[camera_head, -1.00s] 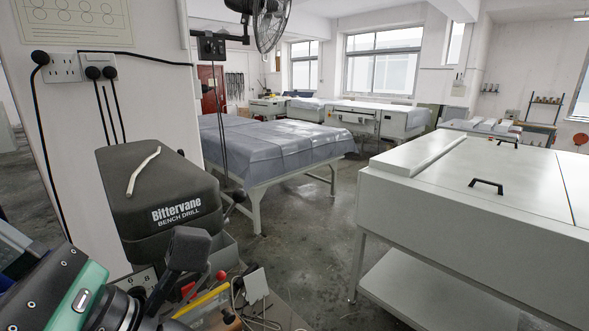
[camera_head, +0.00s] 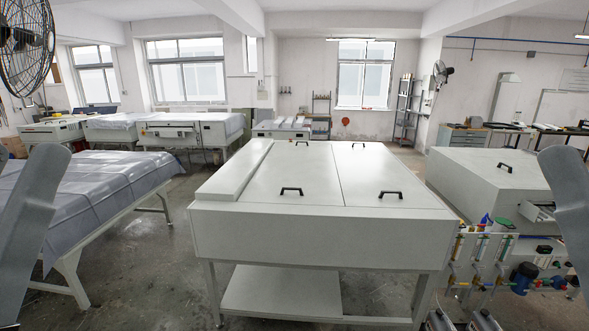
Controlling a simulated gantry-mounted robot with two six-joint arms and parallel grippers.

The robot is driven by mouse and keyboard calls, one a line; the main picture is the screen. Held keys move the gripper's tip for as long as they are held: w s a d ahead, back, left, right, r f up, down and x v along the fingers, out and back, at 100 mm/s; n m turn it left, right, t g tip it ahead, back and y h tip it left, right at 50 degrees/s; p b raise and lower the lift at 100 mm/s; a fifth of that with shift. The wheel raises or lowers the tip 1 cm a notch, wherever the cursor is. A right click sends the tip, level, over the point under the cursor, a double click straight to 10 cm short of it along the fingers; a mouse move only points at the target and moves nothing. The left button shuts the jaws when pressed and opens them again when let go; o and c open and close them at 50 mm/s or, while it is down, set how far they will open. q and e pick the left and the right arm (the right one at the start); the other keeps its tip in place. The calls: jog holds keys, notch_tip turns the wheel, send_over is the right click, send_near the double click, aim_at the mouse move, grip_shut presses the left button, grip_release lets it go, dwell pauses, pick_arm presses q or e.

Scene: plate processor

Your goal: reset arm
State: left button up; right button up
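Neither of my grippers shows in the head view. A smooth grey part with a rounded upper end stands at the left edge of the picture, and a similar one stands at the right edge. They look like parts of my own arms, but I cannot tell which parts. A white plate processor with black handles on its lid panels (camera_head: 320,235) stands straight ahead, its lid panels closed. No arm is seen touching it.
A table under a grey sheet (camera_head: 85,195) stands at the left. A second white machine (camera_head: 480,180) is at the right, with pipes and a blue filter housing (camera_head: 523,278) in front. A wall fan (camera_head: 25,45) is at upper left. Bare floor (camera_head: 180,245) lies between table and processor.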

pick_arm(q)
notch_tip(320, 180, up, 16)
jog(key=p, duration=1.2)
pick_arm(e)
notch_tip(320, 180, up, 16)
pick_arm(q)
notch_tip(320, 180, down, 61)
jog(key=b, duration=6)
jog(key=shift+b, duration=0.35)
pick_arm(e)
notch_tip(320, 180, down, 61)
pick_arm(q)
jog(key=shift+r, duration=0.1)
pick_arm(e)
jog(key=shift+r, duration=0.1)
